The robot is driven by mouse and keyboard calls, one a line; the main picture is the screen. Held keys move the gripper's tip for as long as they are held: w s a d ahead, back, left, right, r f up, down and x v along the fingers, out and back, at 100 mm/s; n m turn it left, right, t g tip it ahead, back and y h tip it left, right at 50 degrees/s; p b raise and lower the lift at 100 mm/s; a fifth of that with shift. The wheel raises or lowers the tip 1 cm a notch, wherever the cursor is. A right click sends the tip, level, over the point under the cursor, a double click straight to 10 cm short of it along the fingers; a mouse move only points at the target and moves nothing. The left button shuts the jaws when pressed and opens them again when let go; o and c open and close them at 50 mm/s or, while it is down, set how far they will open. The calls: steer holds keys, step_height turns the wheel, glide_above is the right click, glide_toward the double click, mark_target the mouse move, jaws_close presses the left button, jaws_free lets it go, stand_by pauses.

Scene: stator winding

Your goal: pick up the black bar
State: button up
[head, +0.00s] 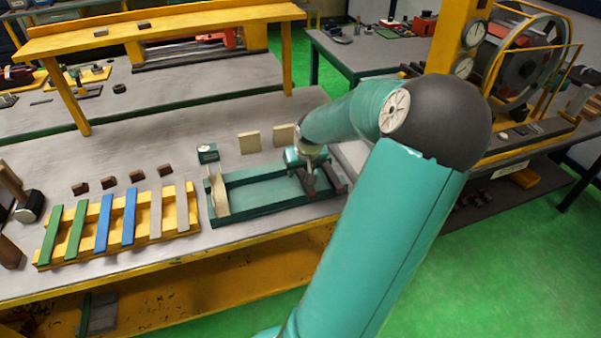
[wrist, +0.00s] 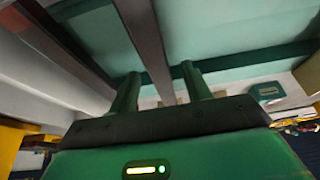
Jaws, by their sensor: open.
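Two dark bars lie at the right end of the green fixture (head: 275,222). The other dark bar (wrist: 62,45) lies to the left, outside the fingers. In the head view a dark bar (head: 333,176) shows just right of my gripper (head: 309,176). My gripper points down over the fixture's right part. Its two green fingers (wrist: 161,92) are apart, with no grip on either bar. I cannot tell whether they touch the bar.
A yellow rack (head: 142,212) with green, blue and grey bars stands left of the fixture. Small brown blocks (head: 108,182) and two beige plates (head: 249,142) lie behind. A mallet (head: 28,208) is at the far left. A yellow raised shelf (head: 165,25) spans the back.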

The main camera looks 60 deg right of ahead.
jaws_close()
steer(key=shift+r, duration=0.1)
